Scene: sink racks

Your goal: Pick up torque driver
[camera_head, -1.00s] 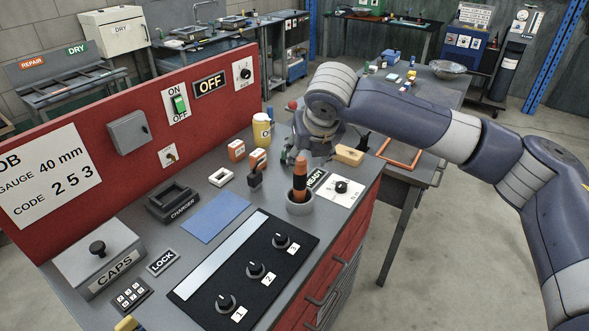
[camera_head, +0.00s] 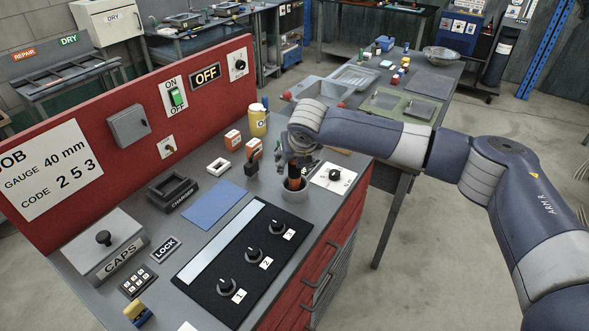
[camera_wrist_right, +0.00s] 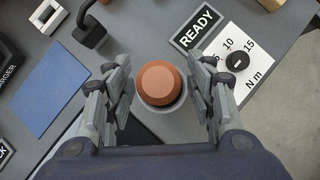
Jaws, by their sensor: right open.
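The torque driver, with an orange-brown handle (camera_head: 294,172), stands upright in a round grey holder (camera_head: 296,193) near the front right of the bench. In the right wrist view the handle's round top (camera_wrist_right: 161,84) lies between the fingers, with a gap on each side. My right gripper (camera_wrist_right: 160,95) is open and points down around the handle. In the head view the right gripper (camera_head: 295,155) hides the handle's upper part. My left gripper is not in view.
Beside the holder are a READY label (camera_wrist_right: 196,26) and a torque dial (camera_head: 341,175). A knob panel (camera_head: 250,255) lies in front.

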